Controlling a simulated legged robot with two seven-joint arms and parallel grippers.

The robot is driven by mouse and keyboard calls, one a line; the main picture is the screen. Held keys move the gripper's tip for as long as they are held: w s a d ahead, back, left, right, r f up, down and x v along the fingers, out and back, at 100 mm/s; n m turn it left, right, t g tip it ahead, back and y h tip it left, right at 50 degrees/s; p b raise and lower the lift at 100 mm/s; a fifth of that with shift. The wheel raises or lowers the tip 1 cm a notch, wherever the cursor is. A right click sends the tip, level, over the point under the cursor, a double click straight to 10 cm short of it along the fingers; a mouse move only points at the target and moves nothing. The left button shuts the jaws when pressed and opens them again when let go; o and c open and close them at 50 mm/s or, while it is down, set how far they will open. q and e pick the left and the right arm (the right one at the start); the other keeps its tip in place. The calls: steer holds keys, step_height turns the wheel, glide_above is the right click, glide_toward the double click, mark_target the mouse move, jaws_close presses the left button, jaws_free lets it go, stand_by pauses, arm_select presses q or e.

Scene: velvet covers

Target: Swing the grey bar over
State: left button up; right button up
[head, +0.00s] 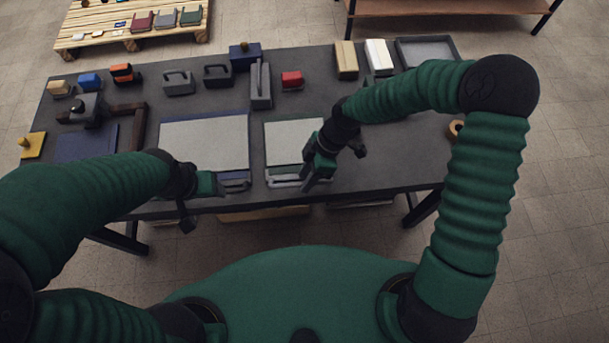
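Two light flat panels lie on the dark table: a larger blue-edged one (204,142) and a smaller one (289,142) to its right. A grey bar (284,183) lies along the front edge of the smaller panel. A similar grey piece (234,184) lies at the front of the larger panel. My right gripper (311,181) points down at the right end of the bar by the smaller panel; I cannot tell whether it touches. My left gripper (208,184) is at the front of the larger panel, beside its grey piece. The finger gaps of both grippers are unclear.
A tall grey block (260,86), a red block (292,80) and dark handled blocks (179,83) stand behind the panels. A brown angled frame (137,123) and a blue panel (88,143) lie left. A tray (427,51) stands at back right. The table's front edge is close.

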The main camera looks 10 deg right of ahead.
steer(key=shift+d, duration=0.45)
steer(key=shift+c, duration=1.1)
steer(key=shift+a, duration=0.25)
steer(key=shift+c, duration=1.4)
steer(key=shift+a, duration=0.4)
steer(key=shift+c, duration=1.2)
steer(key=shift+a+r, duration=0.1)
steer(key=shift+a, duration=0.4)
jaws_close()
steer(key=shift+d, duration=0.4)
arm_select(q)
steer(key=shift+a, duration=0.15)
steer(key=shift+a, duration=0.15)
arm_select(e)
steer(key=shift+a, duration=0.1)
